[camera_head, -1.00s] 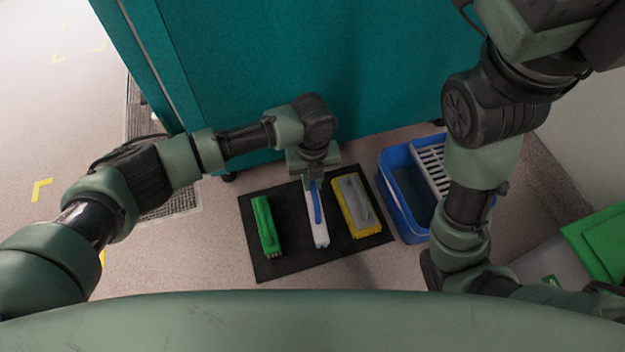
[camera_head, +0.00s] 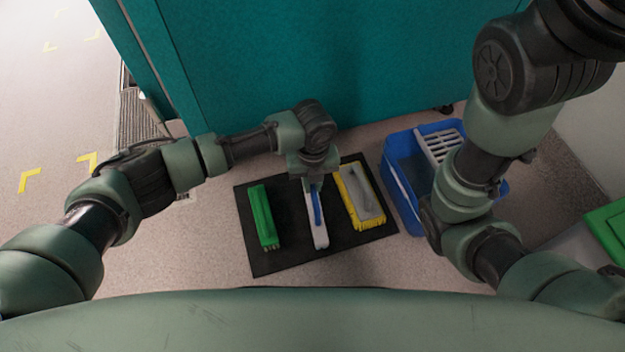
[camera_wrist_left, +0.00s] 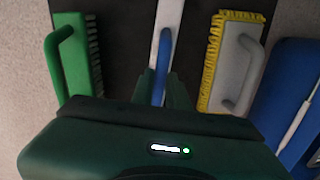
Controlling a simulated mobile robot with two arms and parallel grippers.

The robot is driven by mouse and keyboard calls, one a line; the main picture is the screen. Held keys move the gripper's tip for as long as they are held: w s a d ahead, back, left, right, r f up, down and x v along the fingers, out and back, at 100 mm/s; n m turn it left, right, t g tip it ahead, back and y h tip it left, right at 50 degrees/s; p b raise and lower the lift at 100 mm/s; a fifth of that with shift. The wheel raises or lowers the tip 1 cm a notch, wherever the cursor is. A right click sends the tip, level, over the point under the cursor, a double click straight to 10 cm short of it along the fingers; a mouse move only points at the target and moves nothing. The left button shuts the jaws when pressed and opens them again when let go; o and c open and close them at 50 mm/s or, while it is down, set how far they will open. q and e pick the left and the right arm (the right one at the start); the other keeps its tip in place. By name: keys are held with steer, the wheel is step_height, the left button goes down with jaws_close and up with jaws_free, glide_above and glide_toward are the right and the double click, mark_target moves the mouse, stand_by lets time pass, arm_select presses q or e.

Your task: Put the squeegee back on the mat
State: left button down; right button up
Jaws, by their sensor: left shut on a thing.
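The squeegee (camera_head: 318,229), white with a blue handle, is over the middle of the black mat (camera_head: 276,262). It also shows in the left wrist view (camera_wrist_left: 164,50), running up from between the fingers. My left gripper (camera_head: 314,184) points down at the squeegee's far end and is shut on its blue handle. I cannot tell whether the squeegee touches the mat or hangs just above it. A green brush (camera_head: 263,217) lies to its left and a yellow and grey brush (camera_head: 361,197) to its right. My right arm shows at the right, but its gripper is out of view.
A blue bucket (camera_head: 395,192) with a grey grate (camera_head: 437,146) stands right of the mat. A teal cabinet (camera_head: 300,60) stands behind the mat. A green object (camera_head: 606,232) is at the right edge. Floor left of the mat is clear.

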arm_select(q)
steer(key=c, duration=1.3)
jaws_free()
